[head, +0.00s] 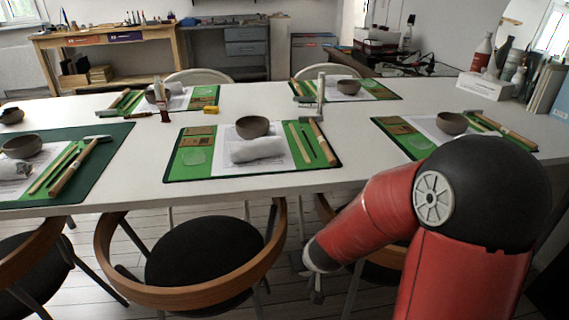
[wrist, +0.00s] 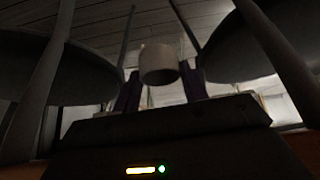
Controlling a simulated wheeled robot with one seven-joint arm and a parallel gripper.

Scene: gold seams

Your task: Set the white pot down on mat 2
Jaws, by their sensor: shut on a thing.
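The white pot (wrist: 158,62) shows in the wrist view between the two dark fingers of my gripper (wrist: 160,84), which is shut on it. In the head view my gripper (head: 316,284) is low, below the table top in front of the chairs; I cannot make out the pot there. Green mats lie on the white table: front left (head: 112,137), front middle (head: 178,168), front right (head: 384,124), back left (head: 210,92) and back right (head: 376,90). Each has a brown bowl and tools on or beside it. No mat numbers are readable.
The white table (head: 260,196) stands between my gripper and the mats. A dark-seated chair (head: 205,250) and others stand along its near edge. A grey cloth roll (head: 257,149) lies on the front middle mat.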

